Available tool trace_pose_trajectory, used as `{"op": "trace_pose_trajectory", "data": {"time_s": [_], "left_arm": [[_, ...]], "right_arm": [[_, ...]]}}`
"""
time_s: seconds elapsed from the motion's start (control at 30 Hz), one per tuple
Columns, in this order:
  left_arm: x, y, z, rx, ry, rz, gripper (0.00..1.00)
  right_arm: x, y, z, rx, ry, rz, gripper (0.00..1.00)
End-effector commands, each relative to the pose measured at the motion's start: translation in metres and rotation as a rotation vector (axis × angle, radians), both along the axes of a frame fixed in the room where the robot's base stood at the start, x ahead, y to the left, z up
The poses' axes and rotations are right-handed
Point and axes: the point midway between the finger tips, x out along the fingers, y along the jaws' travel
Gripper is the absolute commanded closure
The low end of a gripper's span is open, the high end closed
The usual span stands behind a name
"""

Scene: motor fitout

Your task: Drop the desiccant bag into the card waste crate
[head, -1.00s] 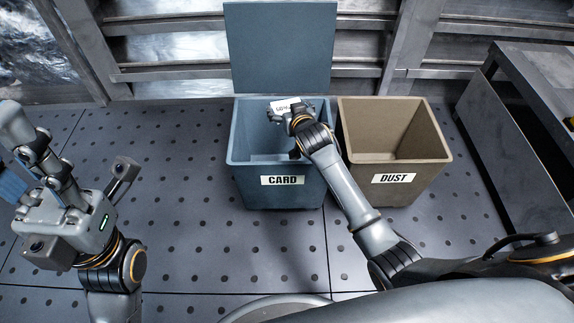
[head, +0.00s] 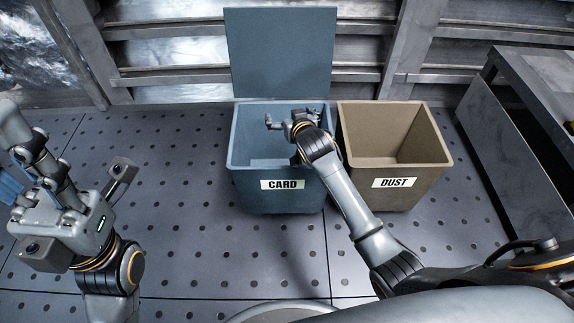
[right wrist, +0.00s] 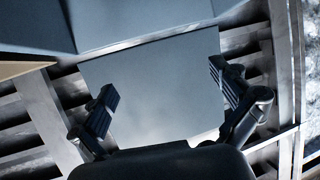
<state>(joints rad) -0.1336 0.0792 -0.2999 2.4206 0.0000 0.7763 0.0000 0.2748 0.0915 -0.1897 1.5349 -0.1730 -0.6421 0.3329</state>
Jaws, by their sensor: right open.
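The card waste crate (head: 245,190) is a blue-grey open bin with a CARD label, standing on the floor in the middle of the head view. Its flat lid (head: 280,55) stands raised behind it. My right gripper (head: 293,116) is over the crate's mouth, open, with nothing between its fingers. In the right wrist view its two fingers (right wrist: 163,85) are spread apart and empty. The desiccant bag does not show in either view now; the near wall and my arm hide part of the crate's inside. My left gripper (head: 55,185) is at the far left, away from the crates; its jaw gap is unclear.
A brown crate labelled DUST (head: 410,195) stands close to the right of the card crate. A grey metal bench (head: 505,130) is at the right edge. A metal-railed wall is behind. The dotted floor (head: 185,190) left of the card crate is clear.

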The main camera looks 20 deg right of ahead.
Motion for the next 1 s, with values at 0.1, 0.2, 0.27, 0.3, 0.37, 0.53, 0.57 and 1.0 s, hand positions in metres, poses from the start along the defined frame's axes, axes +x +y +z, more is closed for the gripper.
{"op": "trace_pose_trajectory", "data": {"time_s": [0.1,0.2,0.27,0.3,0.37,0.53,0.57,1.0], "left_arm": [[0.000,0.000,0.000,0.000,0.000,0.000,0.60],[0.000,0.000,0.000,0.000,0.000,0.000,0.60],[0.000,0.000,0.000,0.000,0.000,0.000,0.60],[0.000,0.000,0.000,0.000,0.000,0.000,0.60],[0.000,0.000,0.000,0.000,0.000,0.000,0.60],[0.000,0.000,0.000,0.000,0.000,0.000,0.60],[0.000,0.000,0.000,0.000,0.000,0.000,0.60],[0.000,0.000,0.000,0.000,0.000,0.000,0.60]], "right_arm": [[-0.017,0.000,0.006,0.001,0.000,0.001,0.00],[-0.035,0.001,0.014,0.001,-0.002,0.001,0.00],[-0.046,0.001,0.018,0.000,-0.001,0.001,0.00],[-0.054,0.001,0.022,0.000,-0.001,0.001,0.00],[-0.065,0.001,0.026,0.000,-0.001,0.001,0.00],[-0.089,0.001,0.037,0.001,-0.001,0.001,0.00],[-0.092,0.001,0.038,0.001,-0.001,0.000,0.00],[-0.103,0.001,0.043,0.000,-0.002,0.000,0.00]]}}
